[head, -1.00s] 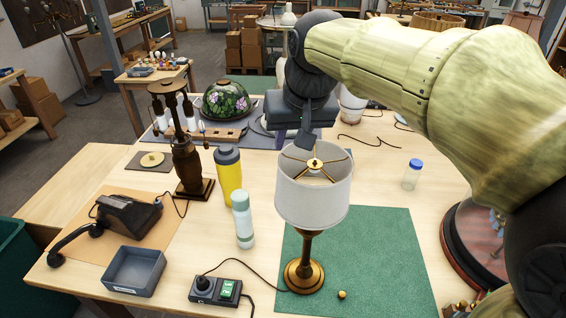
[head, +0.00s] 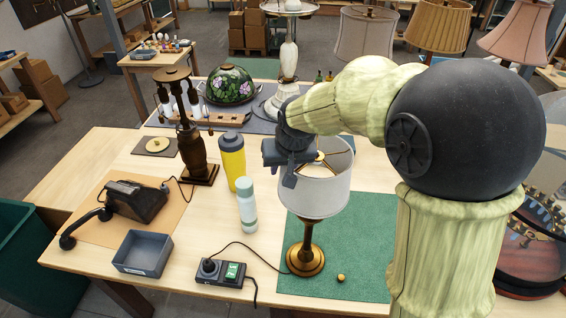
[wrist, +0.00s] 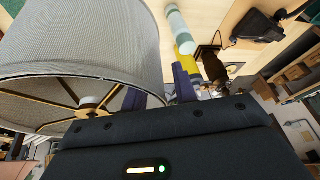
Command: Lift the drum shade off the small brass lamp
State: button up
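The small brass lamp (head: 305,258) stands upright on the green mat. Its white drum shade (head: 318,195) sits on top, with brass spokes showing inside its open top. In the wrist view the shade (wrist: 85,40) fills the upper left. My gripper (head: 290,178) is at the shade's upper left rim. In the wrist view its fingers (wrist: 160,90) straddle the shade wall, one inside the rim and one outside. A gap shows between the outer finger and the wall, so it looks open. A small brass knob (head: 341,278) lies on the mat beside the lamp base.
A yellow bottle (head: 232,162) and a pale bottle (head: 247,205) stand close left of the shade. A switch box (head: 220,272) with a cord, a grey tray (head: 143,254) and a dark telephone (head: 130,202) are further left. The green mat (head: 365,245) is mostly clear.

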jog(key=shift+f, duration=0.25)
grip_shut()
jog(key=shift+r, duration=0.1)
jog(key=shift+r+p, duration=0.75)
jog(key=shift+r, duration=0.25)
